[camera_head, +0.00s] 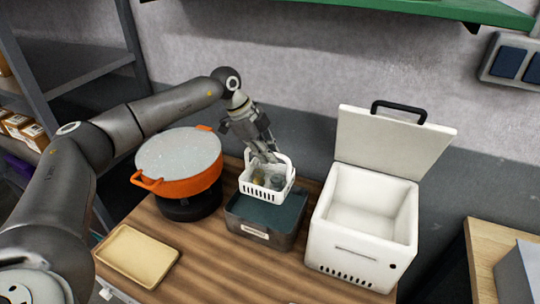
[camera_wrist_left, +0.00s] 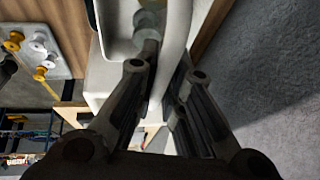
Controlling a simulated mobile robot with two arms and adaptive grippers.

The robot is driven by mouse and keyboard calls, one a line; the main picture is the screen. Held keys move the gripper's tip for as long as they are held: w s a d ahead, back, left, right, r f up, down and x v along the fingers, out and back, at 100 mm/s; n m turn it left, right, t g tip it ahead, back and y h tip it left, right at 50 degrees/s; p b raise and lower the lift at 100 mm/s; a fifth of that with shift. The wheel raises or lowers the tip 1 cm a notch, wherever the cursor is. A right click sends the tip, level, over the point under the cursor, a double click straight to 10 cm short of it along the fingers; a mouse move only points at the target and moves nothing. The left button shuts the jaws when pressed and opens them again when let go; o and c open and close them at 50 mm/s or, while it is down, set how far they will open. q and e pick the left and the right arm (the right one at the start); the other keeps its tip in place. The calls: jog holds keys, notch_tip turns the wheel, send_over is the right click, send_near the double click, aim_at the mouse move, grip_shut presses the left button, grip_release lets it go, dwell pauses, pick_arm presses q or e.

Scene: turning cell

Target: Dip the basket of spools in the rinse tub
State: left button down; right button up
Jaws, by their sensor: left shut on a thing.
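A small white basket (camera_head: 262,192) with a tall handle holds a few spools (camera_head: 277,182), partly hidden by its walls. My left gripper (camera_head: 270,157) is shut on the basket's handle. In the left wrist view my left gripper (camera_wrist_left: 160,85) has the white handle (camera_wrist_left: 177,45) between its fingers. The basket appears upright over the back part of the grey rinse tub (camera_head: 258,234), which has a dark teal surface inside. I cannot tell whether the basket's bottom touches that surface. My right gripper is not in view.
An orange pot (camera_head: 190,187) with a pale top stands left of the tub. A white box (camera_head: 350,250) with its lid raised stands close on the right. A tan tray (camera_head: 138,256) lies at the front left. A green shelf (camera_head: 440,10) hangs above.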

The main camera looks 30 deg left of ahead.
aim_at(270, 186)
pick_arm(q)
jog(key=shift+s+f+b, duration=0.15)
jog(key=shift+f+b, duration=0.95)
jog(key=shift+f, duration=0.1)
notch_tip(270, 186, down, 2)
jog(key=shift+b, duration=0.75)
jog(key=shift+f+b, duration=0.6)
jog(key=shift+f, duration=0.7)
jog(key=shift+f+b, duration=0.85)
jog(key=shift+f, duration=1.15)
jog(key=shift+f+b, duration=0.9)
jog(key=shift+f, duration=1.25)
jog(key=shift+r, duration=0.1)
